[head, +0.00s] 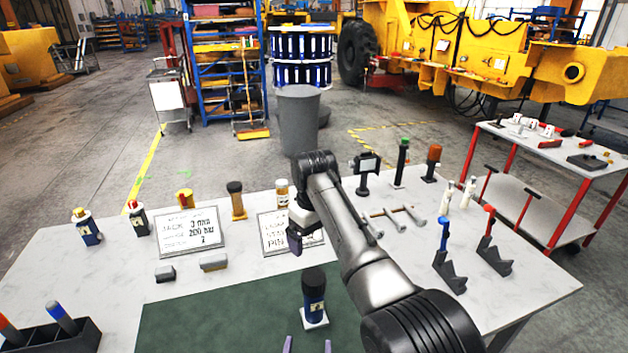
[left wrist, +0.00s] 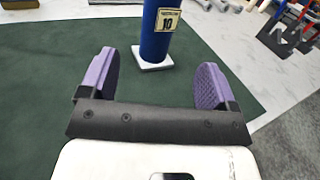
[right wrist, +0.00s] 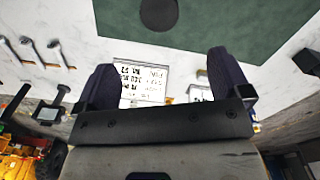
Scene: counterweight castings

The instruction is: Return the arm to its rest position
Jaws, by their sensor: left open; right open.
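A blue cylinder with a black top (head: 314,291) stands upright on a white square base on the green mat (head: 215,320). Its blue side with a "10" label also shows in the left wrist view (left wrist: 160,38). My left gripper (head: 306,346) has purple fingers and enters at the bottom edge. It is open and empty in the left wrist view (left wrist: 155,75), with the cylinder beyond its fingertips. My right gripper (head: 303,243) hangs over the table near the signs. It is open in the right wrist view (right wrist: 162,75), with nothing between its fingers.
Two white signs (head: 190,232) (head: 272,240), small bottles (head: 86,228) and grey blocks (head: 214,263) stand around the mat. A black rack (head: 60,340) is at the lower left. Black angled stands (head: 449,272) are at the right. A grey bin (head: 298,120) stands behind the table.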

